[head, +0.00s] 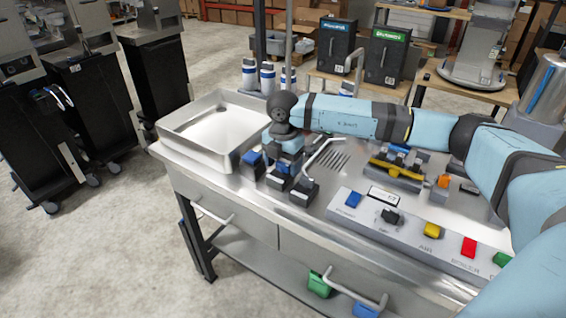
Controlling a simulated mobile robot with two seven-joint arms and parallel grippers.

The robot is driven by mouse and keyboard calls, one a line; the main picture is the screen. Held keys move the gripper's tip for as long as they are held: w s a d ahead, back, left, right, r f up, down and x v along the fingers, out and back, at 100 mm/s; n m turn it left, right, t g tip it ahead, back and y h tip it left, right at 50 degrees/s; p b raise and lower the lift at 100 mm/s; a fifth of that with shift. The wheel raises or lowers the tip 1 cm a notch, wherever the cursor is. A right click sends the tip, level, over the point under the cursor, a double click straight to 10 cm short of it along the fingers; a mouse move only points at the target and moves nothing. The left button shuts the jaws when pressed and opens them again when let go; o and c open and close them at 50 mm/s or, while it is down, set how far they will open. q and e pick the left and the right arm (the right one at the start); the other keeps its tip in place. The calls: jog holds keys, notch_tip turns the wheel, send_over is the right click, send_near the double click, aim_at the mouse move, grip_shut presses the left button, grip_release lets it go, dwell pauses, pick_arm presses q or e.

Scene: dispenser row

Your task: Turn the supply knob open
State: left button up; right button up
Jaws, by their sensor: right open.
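A sloped control panel (420,236) runs along the front right of the steel counter. A dark knob (390,216) sits on it between a blue button (353,200) and a yellow button (432,230). The lettering is too small to read surely, so I cannot confirm which control is the supply knob. My right gripper (286,170) points down over the counter, left of the panel and apart from the dark knob. It is open; its fingertips are hard to separate from the dark blocks below. My left gripper is out of view.
A steel basin (216,128) lies left of my right gripper. A bent metal handle (325,153) rises close on its right. Red (469,247) and green (502,259) buttons continue the panel. A yellow-barred fixture (397,169) stands behind it. Open floor lies left of the counter.

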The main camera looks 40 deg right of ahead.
jog(key=c, duration=0.9)
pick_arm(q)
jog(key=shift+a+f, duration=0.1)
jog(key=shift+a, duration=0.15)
